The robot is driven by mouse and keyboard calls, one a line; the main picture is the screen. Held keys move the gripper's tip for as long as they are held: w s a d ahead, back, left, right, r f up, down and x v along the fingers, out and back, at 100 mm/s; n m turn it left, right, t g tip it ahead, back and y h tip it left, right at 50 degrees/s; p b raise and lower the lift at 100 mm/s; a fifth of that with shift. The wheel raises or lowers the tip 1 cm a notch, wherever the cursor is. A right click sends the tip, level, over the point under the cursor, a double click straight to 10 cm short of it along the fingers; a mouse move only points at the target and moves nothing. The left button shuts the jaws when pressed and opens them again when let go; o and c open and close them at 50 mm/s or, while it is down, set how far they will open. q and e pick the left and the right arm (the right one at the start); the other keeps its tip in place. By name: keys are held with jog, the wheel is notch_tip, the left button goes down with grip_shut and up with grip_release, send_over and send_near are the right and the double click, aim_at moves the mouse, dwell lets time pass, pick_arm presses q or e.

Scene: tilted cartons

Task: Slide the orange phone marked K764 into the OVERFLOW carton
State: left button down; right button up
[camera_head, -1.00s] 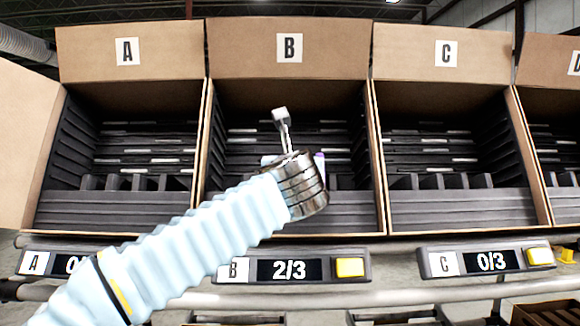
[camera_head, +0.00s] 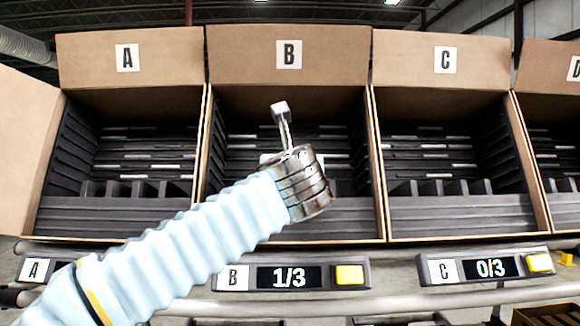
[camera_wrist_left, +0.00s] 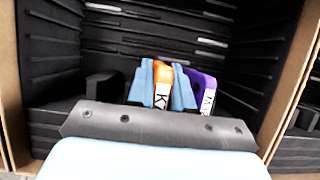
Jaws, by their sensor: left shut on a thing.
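The orange phone (camera_wrist_left: 163,73) shows in the left wrist view with a white label; only a K can be read, the rest is hidden. My left gripper (camera_wrist_left: 161,84) is shut on it, with one blue finger on each side. In the head view my left wrist (camera_head: 303,185) is in front of carton B (camera_head: 330,52), and it hides the fingers and the phone. No carton in view bears the word OVERFLOW. My right gripper is not in view.
A purple phone (camera_wrist_left: 203,87) with a white label stands just right of my right-hand finger. Cartons A (camera_head: 165,60), C (camera_head: 475,62) and D (camera_head: 545,65) stand alongside, with dark slotted inserts. The B display (camera_head: 289,277) reads 1/3; the C display (camera_head: 491,268) reads 0/3.

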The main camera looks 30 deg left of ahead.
pick_arm(q)
jog(key=s+d+r+p, duration=0.4)
jog(key=s+d+r, duration=0.1)
jog(key=s, duration=0.4)
jog(key=shift+s+d+r, duration=0.35)
jog(key=shift+d+r, duration=0.05)
jog(key=shift+r, duration=0.4)
